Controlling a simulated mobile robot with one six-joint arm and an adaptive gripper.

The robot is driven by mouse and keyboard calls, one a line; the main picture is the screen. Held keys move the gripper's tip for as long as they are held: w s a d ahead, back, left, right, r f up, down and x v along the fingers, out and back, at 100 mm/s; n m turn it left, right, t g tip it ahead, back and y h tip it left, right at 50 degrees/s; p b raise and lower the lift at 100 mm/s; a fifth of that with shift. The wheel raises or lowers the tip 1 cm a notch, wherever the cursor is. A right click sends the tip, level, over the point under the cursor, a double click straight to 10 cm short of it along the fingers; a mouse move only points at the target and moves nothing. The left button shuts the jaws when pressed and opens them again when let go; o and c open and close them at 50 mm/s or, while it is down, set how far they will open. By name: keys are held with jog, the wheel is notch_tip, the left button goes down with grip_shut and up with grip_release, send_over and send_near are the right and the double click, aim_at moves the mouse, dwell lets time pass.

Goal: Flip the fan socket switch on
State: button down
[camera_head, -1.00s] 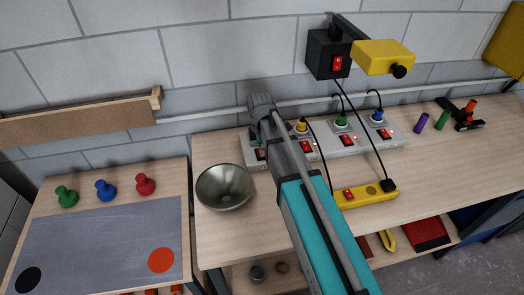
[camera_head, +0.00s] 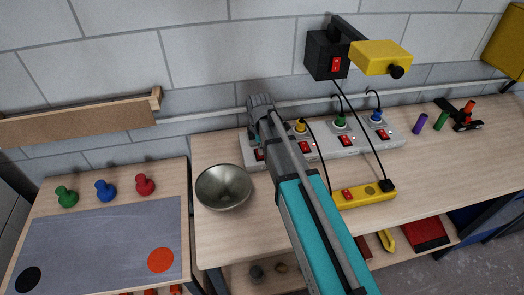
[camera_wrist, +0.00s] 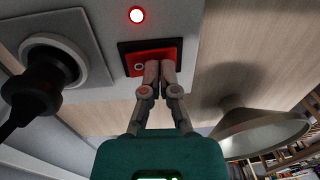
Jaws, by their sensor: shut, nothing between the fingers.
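My gripper (camera_wrist: 160,68) is shut and empty. In the wrist view its fingertips are at the right part of a red rocker switch (camera_wrist: 138,68) in a black frame, touching it or very close, and cover part of it. An "O" mark shows on the switch's left part. A round red-rimmed light (camera_wrist: 137,15) beside it glows. A black plug (camera_wrist: 35,85) sits in the round socket left of the switch. In the head view this is the left end of the grey socket strip (camera_head: 325,150), where my arm hides much of the socket. No label shows which socket is the fan's.
More red switches (camera_head: 345,140) and plugged sockets run along the strip to the right. A metal bowl (camera_head: 224,187) stands close in front of its left end. A yellow power strip (camera_head: 362,194) lies right of my arm. A black switch box (camera_head: 327,55) hangs above.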

aim_at(262, 157)
jog(key=shift+w+r, duration=0.15)
jog(key=shift+w, duration=0.1)
dwell(0.4)
jog(key=shift+r+p, duration=0.35)
jog(key=shift+p, duration=0.1)
notch_tip(262, 157, up, 13)
jog(key=s+p, duration=0.1)
jog(key=p, duration=1.2)
jog(key=shift+s, duration=0.35)
jog(key=shift+d+r, duration=0.1)
